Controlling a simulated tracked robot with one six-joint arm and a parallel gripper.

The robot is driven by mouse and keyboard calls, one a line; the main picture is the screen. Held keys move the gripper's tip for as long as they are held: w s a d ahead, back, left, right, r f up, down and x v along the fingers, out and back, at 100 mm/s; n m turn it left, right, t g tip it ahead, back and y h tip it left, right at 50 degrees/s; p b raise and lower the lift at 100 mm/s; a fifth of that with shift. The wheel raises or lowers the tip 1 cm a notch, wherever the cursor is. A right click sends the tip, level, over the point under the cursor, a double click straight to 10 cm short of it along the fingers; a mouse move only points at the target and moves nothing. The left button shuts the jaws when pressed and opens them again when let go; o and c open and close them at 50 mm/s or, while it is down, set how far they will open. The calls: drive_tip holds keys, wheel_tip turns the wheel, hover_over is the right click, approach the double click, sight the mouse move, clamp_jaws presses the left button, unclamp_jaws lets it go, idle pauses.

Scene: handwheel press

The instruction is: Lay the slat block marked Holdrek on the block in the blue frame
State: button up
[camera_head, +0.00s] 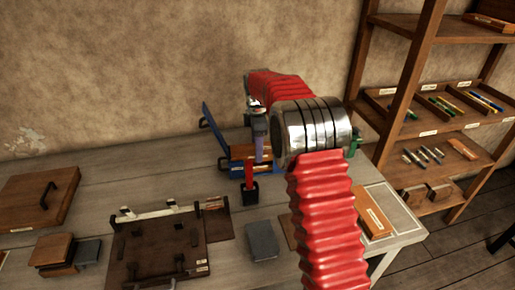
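The blue frame (212,128) stands on the table near the wall, with an orange-brown block (243,152) in it. My gripper (260,150) points down in front of this block, seen small and edge-on. Whether its fingers are open, or hold anything, I cannot tell. An orange slat block (373,222) with a pale label lies on a light board at the table's right end. The label's writing is too small to read, so I cannot tell which block is marked Holdrek. My red arm and metal joint hide part of the table right of the frame.
A dark wooden fixture (155,250) with handles fills the front middle. A grey block (262,240) lies right of it. A shelf unit (405,85) with pens stands right. Table space behind the fixture is clear.

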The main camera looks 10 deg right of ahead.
drive_tip(key=shift+f, duration=0.65)
idle(1.3)
idle(0.6)
drive_tip(key=o, duration=1.3)
drive_tip(key=shift+o, duration=0.6)
drive_tip(key=o, duration=0.3)
drive_tip(key=shift+r, duration=3.5)
